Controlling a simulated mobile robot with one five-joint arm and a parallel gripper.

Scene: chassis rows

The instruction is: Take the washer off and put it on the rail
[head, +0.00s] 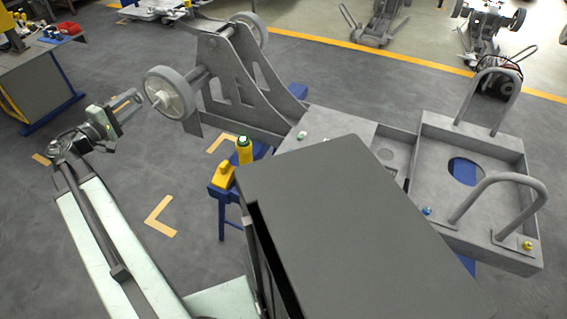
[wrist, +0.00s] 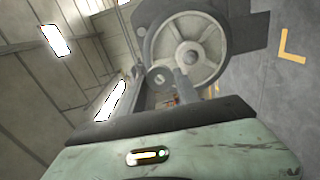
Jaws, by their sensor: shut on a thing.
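My gripper (head: 134,98) is at the left in the head view, just left of the chassis's near grey wheel (head: 170,93). In the wrist view my gripper (wrist: 163,84) has its two fingers closed around a small round grey washer (wrist: 159,77). The wheel (wrist: 190,48) lies behind it. The washer cannot be made out in the head view, and I cannot tell whether it is clear of the axle. Bent tubular bars, possibly the rail (head: 515,183), stand on the chassis at the right. Which part is the rail is unclear.
The grey chassis (head: 330,125) rests on blue trestles (head: 228,200). A dark flat-topped box (head: 350,220) fills the front middle. A workbench (head: 45,75) stands at the far left. Floor is free below my gripper.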

